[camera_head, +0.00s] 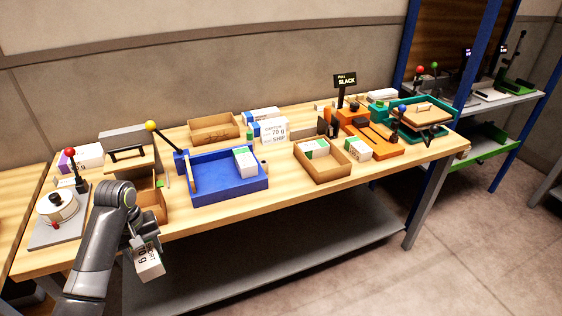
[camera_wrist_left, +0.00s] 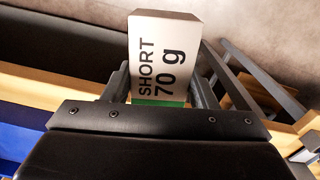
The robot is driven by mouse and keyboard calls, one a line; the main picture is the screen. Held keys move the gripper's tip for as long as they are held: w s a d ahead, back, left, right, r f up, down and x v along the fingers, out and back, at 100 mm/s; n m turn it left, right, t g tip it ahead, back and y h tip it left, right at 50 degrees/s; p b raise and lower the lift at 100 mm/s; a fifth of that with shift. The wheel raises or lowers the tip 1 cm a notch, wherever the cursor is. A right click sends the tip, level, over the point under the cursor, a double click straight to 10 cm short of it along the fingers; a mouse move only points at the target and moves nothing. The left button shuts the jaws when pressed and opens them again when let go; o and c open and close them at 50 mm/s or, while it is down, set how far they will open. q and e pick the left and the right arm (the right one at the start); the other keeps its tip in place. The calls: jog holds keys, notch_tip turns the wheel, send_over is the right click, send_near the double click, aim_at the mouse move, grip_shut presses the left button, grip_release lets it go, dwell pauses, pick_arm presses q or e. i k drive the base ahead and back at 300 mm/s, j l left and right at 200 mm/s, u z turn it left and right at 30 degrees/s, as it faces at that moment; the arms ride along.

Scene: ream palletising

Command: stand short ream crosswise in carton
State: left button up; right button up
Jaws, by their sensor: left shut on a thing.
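My left gripper (camera_head: 138,243) is shut on the short ream (camera_head: 150,265), a white block marked 70 g. It hangs tilted in front of the table's front edge, at the lower left. In the left wrist view the short ream (camera_wrist_left: 162,50), marked SHORT 70 g, stands up between the fingers (camera_wrist_left: 160,88), with a green band at its base. One open carton (camera_head: 341,170) right of centre holds a white and green ream (camera_head: 314,148). Another open carton (camera_head: 153,204) is just behind my left gripper, partly hidden by the arm. My right gripper is out of view.
A blue tray (camera_head: 229,188) with a lever and a white and green ream (camera_head: 245,162) stands mid-table. Another carton (camera_head: 214,128) and a SHIP ream (camera_head: 275,130) are behind it. An orange station (camera_head: 383,146) stands right. The floor in front is clear.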

aim_at(324, 167)
jog(key=i+l+u, duration=0.25)
jog(key=l, duration=0.25)
jog(key=l+u, duration=0.25)
jog(key=l, duration=0.3)
jog(key=l+u, duration=0.25)
jog(key=l, duration=0.3)
jog(key=i+l, duration=0.1)
jog(key=l, duration=0.95)
jog(key=i+l+u, duration=0.1)
jog(key=l, duration=0.95)
